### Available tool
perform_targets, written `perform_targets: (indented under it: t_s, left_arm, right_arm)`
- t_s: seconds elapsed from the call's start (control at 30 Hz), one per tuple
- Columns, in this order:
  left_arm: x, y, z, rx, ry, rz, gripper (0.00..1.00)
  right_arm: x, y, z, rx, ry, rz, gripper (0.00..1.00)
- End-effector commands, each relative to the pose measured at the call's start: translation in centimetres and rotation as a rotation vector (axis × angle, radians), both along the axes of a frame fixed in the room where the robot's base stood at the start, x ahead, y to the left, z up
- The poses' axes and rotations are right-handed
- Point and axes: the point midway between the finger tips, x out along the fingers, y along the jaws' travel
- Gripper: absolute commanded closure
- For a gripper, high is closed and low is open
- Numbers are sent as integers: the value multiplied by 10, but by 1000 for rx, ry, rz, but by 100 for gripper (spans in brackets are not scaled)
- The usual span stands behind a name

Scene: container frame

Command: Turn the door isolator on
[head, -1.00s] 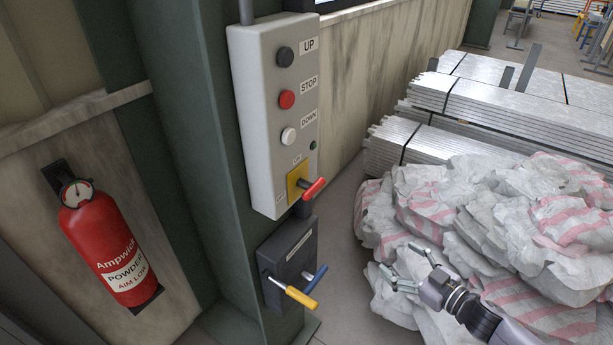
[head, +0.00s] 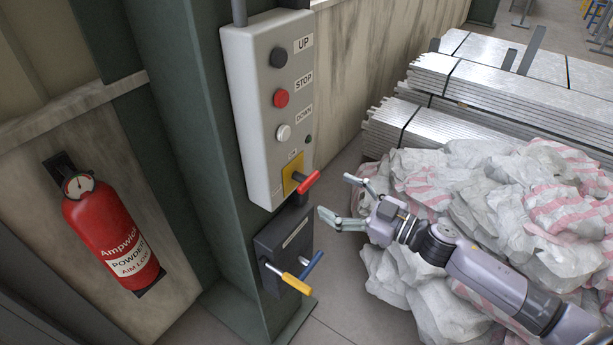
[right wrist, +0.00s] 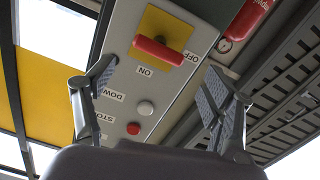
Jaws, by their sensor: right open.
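The door isolator is a red handle (head: 309,183) on a yellow plate (head: 292,173) at the bottom of a grey control box. In the right wrist view the red handle (right wrist: 160,52) lies across the yellow plate (right wrist: 158,30), between labels reading ON and OFF. Which label it points at is hard to tell. My right gripper (head: 335,195) is open and empty, just right of the handle and apart from it. Its two spread fingers (right wrist: 160,72) frame the box in the wrist view. My left gripper is not in view.
The box has UP (head: 278,57), STOP (head: 281,98) and DOWN (head: 284,132) buttons. Below is a dark switch box (head: 282,244) with yellow and blue handles. A fire extinguisher (head: 112,232) hangs at left. White sacks (head: 480,210) and metal stacks (head: 500,95) fill the right.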

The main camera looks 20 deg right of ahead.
Motion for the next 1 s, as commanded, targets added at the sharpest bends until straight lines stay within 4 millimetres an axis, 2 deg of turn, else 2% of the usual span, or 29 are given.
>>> perform_targets:
  t_s: [0.03, 0.2, 0.43, 0.6, 0.87, 1.0]
  left_arm:
    - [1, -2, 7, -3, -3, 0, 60]
    - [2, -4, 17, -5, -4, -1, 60]
    - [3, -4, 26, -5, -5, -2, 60]
    - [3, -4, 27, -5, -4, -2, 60]
    - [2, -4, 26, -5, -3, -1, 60]
    - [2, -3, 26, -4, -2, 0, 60]
  right_arm:
    - [9, 6, 5, 3, -3, -1, 23]
    - [36, 27, 5, 3, -3, -1, 23]
    - [62, 48, 2, 3, -1, -2, 23]
    - [69, 54, 1, 0, 0, -1, 23]
    - [70, 54, 0, 0, 0, 0, 23]
    - [70, 54, 0, 0, 0, 0, 31]
